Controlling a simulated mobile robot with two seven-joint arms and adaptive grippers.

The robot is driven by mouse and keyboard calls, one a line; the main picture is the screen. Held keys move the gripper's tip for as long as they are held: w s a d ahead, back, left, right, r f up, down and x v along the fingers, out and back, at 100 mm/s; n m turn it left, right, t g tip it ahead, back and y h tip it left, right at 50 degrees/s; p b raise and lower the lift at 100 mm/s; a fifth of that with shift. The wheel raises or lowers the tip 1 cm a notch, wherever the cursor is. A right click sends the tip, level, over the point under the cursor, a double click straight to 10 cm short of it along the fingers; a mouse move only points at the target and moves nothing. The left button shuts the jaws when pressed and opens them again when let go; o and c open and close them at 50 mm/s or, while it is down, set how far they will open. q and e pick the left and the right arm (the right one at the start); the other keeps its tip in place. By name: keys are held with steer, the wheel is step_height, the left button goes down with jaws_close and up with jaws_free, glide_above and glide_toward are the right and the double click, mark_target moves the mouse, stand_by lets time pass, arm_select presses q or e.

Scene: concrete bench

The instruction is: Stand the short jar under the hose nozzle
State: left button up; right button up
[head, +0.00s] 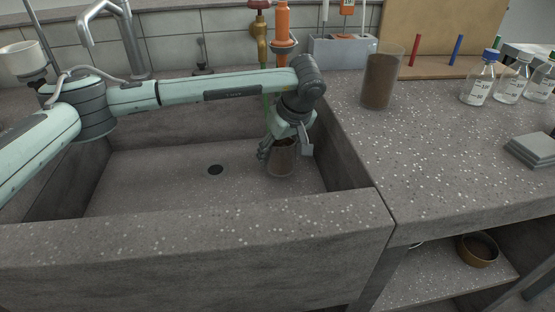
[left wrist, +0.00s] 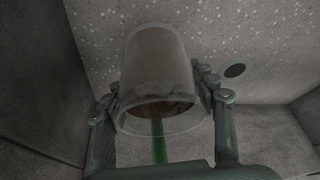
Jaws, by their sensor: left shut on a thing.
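The short jar (head: 281,160) is a clear, brownish glass jar, held over the right part of the sink floor. My left gripper (head: 284,145) reaches in from above and is shut around its sides. In the left wrist view the jar (left wrist: 158,65) sits between the fingers (left wrist: 160,98), its mouth towards the camera. I cannot tell whether its base touches the sink floor. A green hose (head: 265,107) hangs from a brass tap (head: 262,42) behind my arm; its nozzle is hidden in the head view. A green strip (left wrist: 159,148) shows by the jar's mouth. My right gripper is not in view.
The sink (head: 140,180) has thick walls and a dark drain (head: 216,169) left of the jar. A taller glass jar (head: 381,82) stands on the right counter. Several blue- and green-capped bottles (head: 480,82) and grey slabs (head: 532,149) are farther right. A grey faucet (head: 128,35) stands behind.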

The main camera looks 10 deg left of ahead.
mark_target(289, 153)
arm_select(q)
step_height(289, 153, down, 3)
steer(key=o, duration=1.2)
steer(key=shift+o, duration=0.2)
steer(key=v, duration=1.2)
steer(key=shift+a+r, duration=0.1)
